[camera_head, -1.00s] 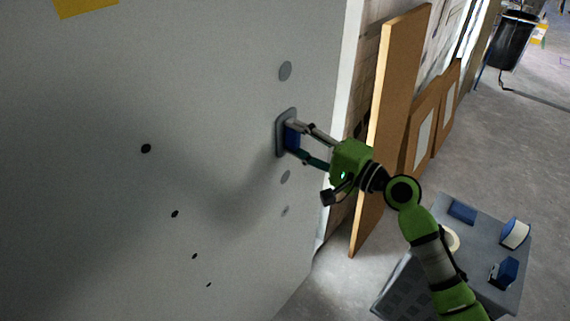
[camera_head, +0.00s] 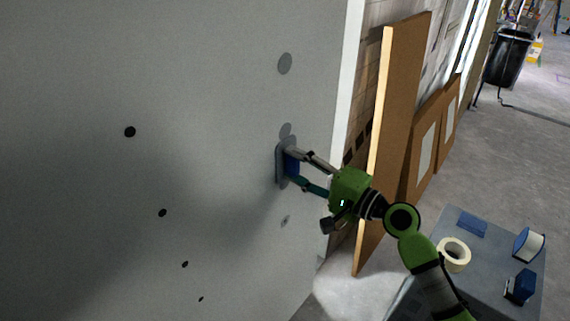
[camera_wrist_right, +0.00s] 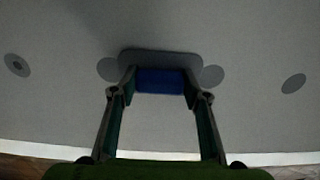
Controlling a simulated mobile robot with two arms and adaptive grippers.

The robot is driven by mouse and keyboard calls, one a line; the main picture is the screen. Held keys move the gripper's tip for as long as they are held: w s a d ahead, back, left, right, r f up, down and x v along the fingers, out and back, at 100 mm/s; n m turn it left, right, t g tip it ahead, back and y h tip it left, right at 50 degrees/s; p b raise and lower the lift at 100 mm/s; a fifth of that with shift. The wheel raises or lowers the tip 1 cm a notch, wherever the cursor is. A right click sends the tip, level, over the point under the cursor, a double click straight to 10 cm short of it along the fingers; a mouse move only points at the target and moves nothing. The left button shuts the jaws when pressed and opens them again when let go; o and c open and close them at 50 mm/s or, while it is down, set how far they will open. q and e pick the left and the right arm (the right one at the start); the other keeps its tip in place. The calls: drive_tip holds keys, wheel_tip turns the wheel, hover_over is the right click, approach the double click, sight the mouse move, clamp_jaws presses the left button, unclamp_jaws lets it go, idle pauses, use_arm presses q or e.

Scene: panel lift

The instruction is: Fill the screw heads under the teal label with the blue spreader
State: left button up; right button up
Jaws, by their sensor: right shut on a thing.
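My right gripper (camera_head: 303,172) is shut on the blue spreader (camera_head: 291,164), whose grey plate (camera_head: 279,166) lies against the pale panel. The right wrist view shows the blue grip (camera_wrist_right: 161,80) between my fingers and the plate (camera_wrist_right: 160,58) beyond. Above it on the panel are a grey filled spot (camera_head: 284,63) and another grey spot (camera_head: 286,131) near the plate. Below is a smaller spot (camera_head: 285,221). No teal label shows. My left gripper is out of view.
Several dark screw heads (camera_head: 129,132) run down the panel's left part. Brown boards (camera_head: 395,130) lean beyond the panel's right edge. A grey table (camera_head: 490,255) at lower right holds a tape roll (camera_head: 453,254) and blue items. A black bin (camera_head: 508,58) stands far back.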

use_arm(q)
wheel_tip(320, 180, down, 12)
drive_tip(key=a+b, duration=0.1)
drive_tip(key=b, duration=1.1)
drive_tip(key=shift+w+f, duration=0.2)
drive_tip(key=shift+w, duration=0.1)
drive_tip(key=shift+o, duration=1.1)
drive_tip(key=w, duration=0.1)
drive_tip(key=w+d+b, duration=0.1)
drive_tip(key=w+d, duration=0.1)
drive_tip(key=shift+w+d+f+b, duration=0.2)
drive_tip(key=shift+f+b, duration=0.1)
drive_tip(key=shift+b, duration=0.1)
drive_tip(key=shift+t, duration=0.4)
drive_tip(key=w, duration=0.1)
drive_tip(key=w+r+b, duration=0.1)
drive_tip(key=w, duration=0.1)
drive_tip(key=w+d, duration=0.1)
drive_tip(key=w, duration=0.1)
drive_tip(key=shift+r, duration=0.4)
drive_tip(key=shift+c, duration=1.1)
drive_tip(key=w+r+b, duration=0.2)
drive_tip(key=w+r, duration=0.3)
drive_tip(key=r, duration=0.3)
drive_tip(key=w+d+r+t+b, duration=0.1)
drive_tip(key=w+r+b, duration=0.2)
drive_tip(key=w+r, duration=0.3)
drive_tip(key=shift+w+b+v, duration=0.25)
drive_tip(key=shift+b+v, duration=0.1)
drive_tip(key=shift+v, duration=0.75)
